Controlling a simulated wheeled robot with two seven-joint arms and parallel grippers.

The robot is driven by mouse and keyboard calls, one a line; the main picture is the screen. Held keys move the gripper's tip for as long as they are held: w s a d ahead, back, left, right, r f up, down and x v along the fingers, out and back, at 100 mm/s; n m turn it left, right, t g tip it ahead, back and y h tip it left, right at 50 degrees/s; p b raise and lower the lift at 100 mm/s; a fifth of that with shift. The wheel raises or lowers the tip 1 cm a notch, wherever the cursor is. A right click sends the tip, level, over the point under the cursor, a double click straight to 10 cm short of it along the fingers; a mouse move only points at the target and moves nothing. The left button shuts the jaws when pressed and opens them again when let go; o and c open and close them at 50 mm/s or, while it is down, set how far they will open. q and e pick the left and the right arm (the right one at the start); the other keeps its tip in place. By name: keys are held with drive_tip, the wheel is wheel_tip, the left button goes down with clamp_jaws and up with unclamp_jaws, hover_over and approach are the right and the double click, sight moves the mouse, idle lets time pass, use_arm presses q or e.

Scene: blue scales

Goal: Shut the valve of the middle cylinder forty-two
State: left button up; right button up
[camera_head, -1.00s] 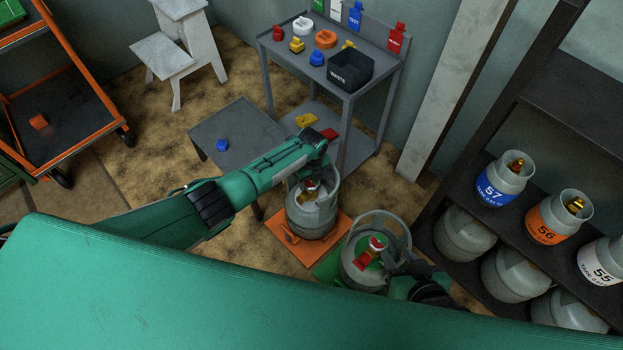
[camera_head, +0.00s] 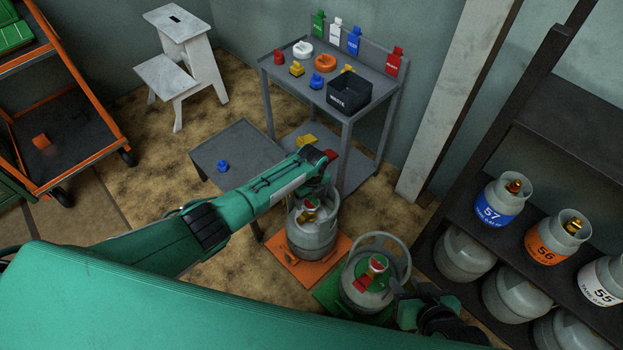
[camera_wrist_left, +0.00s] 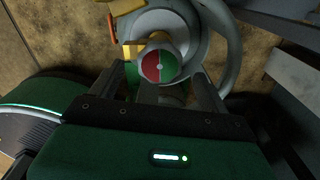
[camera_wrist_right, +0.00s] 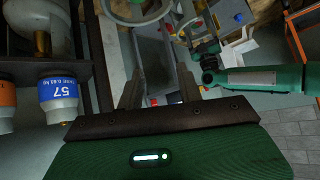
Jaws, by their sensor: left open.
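A grey gas cylinder (camera_head: 312,238) stands upright on an orange scale (camera_head: 292,270). My left gripper (camera_wrist_left: 159,74) is right at its valve, a round knob (camera_wrist_left: 152,66) with a half-red, half-green face, which shows between the open fingers. I cannot tell whether the fingers touch it. A second grey cylinder (camera_head: 362,298) stands on a green scale (camera_head: 327,292), with a red-green valve knob (camera_head: 377,264) and a red tag. No number is readable on either, so I cannot tell which is forty-two. My right gripper (camera_wrist_right: 158,92) is open and empty, near the second cylinder.
A dark shelf (camera_head: 545,95) at the right holds cylinders marked 57 (camera_head: 489,211), 56 (camera_head: 545,245) and 55. A grey bench (camera_head: 300,85) with coloured caps and a black waste box (camera_head: 350,98) stands behind. A low table (camera_head: 235,150) is behind my left arm.

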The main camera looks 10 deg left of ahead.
sight(312, 203)
use_arm(q)
wheel_tip(312, 203, up, 12)
drive_tip(key=p, duration=0.3)
drive_tip(key=shift+f, duration=0.25)
use_arm(e)
drive_tip(key=s+d+r+g+h, duration=0.2)
drive_tip(key=s+d+g, duration=0.2)
drive_tip(key=d, duration=0.3)
drive_tip(key=shift+s+m+g+h, duration=0.3)
drive_tip(key=shift+s+m+h, duration=0.1)
drive_tip(key=shift+s, duration=0.05)
drive_tip(key=shift+a, duration=0.1)
